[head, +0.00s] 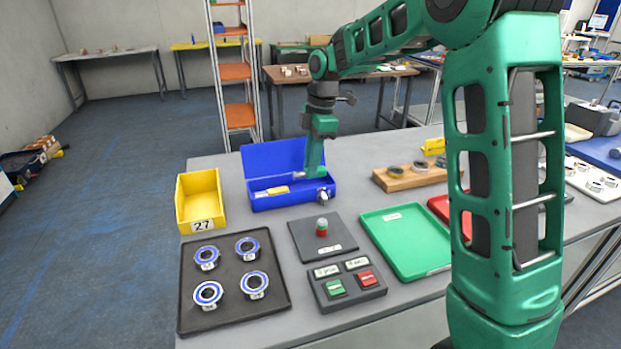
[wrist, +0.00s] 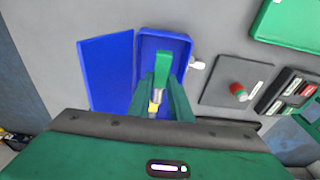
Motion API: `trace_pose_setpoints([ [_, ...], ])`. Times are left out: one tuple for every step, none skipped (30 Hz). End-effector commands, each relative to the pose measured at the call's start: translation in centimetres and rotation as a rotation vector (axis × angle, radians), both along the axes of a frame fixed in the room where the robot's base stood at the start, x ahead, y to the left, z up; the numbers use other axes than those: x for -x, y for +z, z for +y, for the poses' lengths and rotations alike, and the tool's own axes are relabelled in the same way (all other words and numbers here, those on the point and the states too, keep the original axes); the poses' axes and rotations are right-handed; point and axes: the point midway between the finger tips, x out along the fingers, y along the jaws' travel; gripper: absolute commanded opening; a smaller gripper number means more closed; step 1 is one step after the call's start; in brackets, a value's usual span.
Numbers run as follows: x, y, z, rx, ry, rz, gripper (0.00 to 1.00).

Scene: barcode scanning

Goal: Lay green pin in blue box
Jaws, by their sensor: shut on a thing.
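The blue box (head: 262,203) stands open on the grey table, its lid raised at the back; in the wrist view the lid (wrist: 105,75) is on the left. My gripper (head: 314,173) reaches down to the right part of the box. In the wrist view its fingers (wrist: 163,97) are closed on the green pin (wrist: 161,68), which lies sideways with its metal end towards the box's left side. The metal end (head: 298,175) also shows in the head view. I cannot tell whether the pin touches the box floor. The fingers hide part of it.
A yellow item (head: 271,190) lies in the box's left part. A silver latch piece (head: 322,198) sticks out at the front right.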

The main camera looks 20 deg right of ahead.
Motion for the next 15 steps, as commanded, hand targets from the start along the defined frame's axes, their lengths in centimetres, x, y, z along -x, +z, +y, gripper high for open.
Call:
trace_pose_setpoints([
  [-0.1,-0.1,-0.3,0.000,0.000,-0.001,0.00],
  [-0.2,-0.2,-0.3,0.000,0.000,-0.001,0.00],
  [-0.2,-0.3,-0.4,0.000,0.001,-0.001,0.00],
  [-0.2,-0.5,-0.4,0.000,0.001,-0.001,0.00],
  [-0.2,-0.7,-0.4,0.000,0.000,0.000,0.00],
  [-0.2,-1.1,-0.4,0.000,0.000,0.001,0.00],
  [-0.2,-1.4,-0.4,0.000,-0.001,0.003,0.00],
  [-0.2,-1.8,-0.4,0.000,-0.001,0.003,0.00],
  [-0.2,-2.4,-0.4,0.000,0.000,0.002,0.00],
  [-0.2,-2.8,-0.4,0.000,0.001,0.003,0.00],
  [-0.1,-3.2,-0.4,0.000,0.001,0.003,0.00],
  [-0.2,-3.7,-0.4,0.000,0.000,0.002,0.00],
  [-0.2,-4.0,-0.4,0.000,0.000,0.002,0.00],
  [-0.2,-4.2,-0.4,0.000,0.000,0.001,0.00],
  [-0.2,-4.3,-0.4,0.000,0.000,0.000,0.00],
])
